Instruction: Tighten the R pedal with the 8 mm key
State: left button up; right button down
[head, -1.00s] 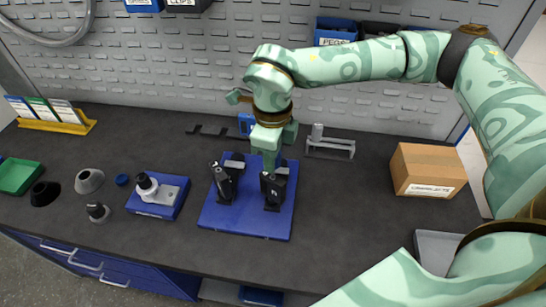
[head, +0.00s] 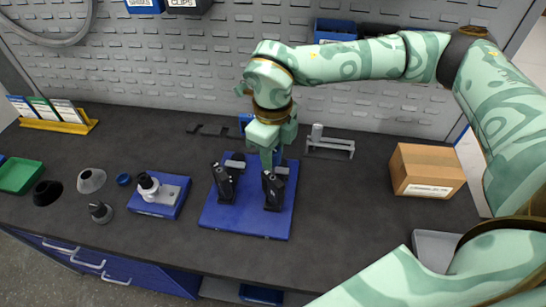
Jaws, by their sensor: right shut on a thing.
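The R pedal (head: 272,192) is a black upright piece on the right half of the blue board (head: 250,222). A similar black pedal (head: 223,184) stands on the left half. My right gripper (head: 267,163) points down over the far side of the R pedal. It is shut on a slim thing, apparently the 8 mm key, which the fingers and the pedal mostly hide. I cannot tell how the key's tip sits in the pedal. My left gripper is not in view.
A white-grey device on a blue base (head: 157,204), dark and grey cones (head: 90,180), and a green tray (head: 18,176) stand to the left. A grey stand (head: 330,147) and a cardboard box (head: 427,170) are to the right.

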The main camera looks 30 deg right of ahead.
jog(key=shift+r, duration=0.1)
jog(key=shift+r+p, duration=1.95)
jog(key=shift+r, duration=0.5)
